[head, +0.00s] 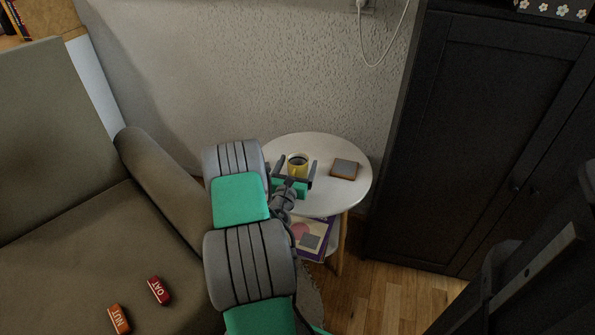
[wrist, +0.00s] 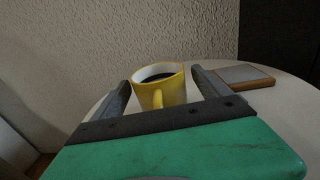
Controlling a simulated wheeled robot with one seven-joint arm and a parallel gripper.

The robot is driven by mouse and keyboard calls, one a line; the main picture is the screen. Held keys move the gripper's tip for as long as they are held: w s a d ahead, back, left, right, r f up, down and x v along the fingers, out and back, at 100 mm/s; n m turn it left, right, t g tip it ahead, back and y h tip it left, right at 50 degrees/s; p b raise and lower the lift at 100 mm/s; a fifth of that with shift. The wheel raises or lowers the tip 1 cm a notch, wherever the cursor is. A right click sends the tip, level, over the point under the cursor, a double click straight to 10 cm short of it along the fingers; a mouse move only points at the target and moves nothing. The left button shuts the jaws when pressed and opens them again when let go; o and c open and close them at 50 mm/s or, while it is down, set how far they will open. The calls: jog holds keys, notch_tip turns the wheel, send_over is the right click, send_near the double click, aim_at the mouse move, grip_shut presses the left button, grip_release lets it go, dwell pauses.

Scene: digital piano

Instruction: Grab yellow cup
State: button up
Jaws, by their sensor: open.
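The yellow cup (head: 297,166) stands upright on the round white table (head: 345,191). It has a white inside and holds a dark liquid. In the wrist view the yellow cup (wrist: 161,90) shows between my two fingers, with its handle facing my gripper. My gripper (head: 296,167) is open, with one finger on each side of the cup. In the wrist view my gripper (wrist: 158,86) has a gap between each finger and the cup. I cannot tell how far past the cup the fingertips reach.
A flat brown-edged item with a grey top (head: 344,169) lies on the table right of the cup. A sofa (head: 60,230) is at left, with two small red and orange blocks on it. A dark cabinet (head: 480,150) stands at right. The textured wall is behind the table.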

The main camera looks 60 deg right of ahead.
jog(key=c, duration=1.6)
